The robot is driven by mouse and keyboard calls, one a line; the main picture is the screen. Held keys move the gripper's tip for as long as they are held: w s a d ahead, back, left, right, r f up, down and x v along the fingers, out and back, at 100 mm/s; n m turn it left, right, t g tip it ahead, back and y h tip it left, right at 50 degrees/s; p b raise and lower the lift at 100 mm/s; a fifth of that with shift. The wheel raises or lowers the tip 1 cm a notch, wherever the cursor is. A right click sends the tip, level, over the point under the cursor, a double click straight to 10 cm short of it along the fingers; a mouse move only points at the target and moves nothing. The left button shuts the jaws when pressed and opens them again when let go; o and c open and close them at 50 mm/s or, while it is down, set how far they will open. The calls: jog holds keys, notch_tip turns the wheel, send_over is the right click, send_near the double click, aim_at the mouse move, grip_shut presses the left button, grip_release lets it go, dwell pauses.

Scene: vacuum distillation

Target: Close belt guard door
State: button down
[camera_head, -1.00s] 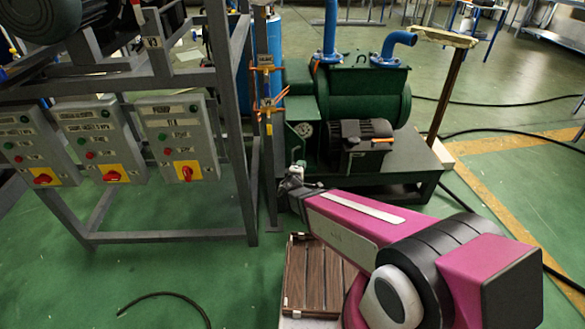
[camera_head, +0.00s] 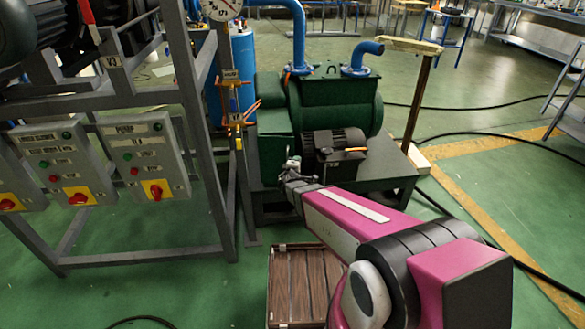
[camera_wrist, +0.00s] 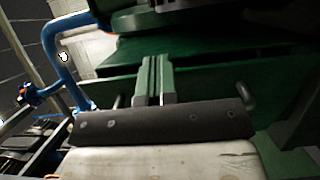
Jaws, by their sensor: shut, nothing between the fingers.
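The green pump unit (camera_head: 335,105) stands at the middle, with a dark motor (camera_head: 333,147) on its front. A green box-like guard (camera_head: 272,112) is at its left end; I cannot clearly tell its door's edge or how far open it is. My gripper (camera_head: 289,168) is in front of the guard's lower part, left of the motor. In the wrist view, my gripper's fingers (camera_wrist: 155,78) are together and empty, pointing at green surfaces (camera_wrist: 110,92). Whether they touch the green metal cannot be told.
A grey frame (camera_head: 205,150) with control boxes (camera_head: 145,150) stands left. A thin post with a gauge (camera_head: 221,8) stands between it and the pump. A brown slatted crate (camera_head: 305,285) lies on the floor below my arm. A wooden-topped stand (camera_head: 410,90) and black cables are right.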

jog(key=shift+a+x, duration=0.1)
jog(key=shift+x, duration=1.05)
jog(key=shift+a+x, duration=0.15)
jog(key=shift+x, duration=1)
jog(key=shift+w, duration=0.1)
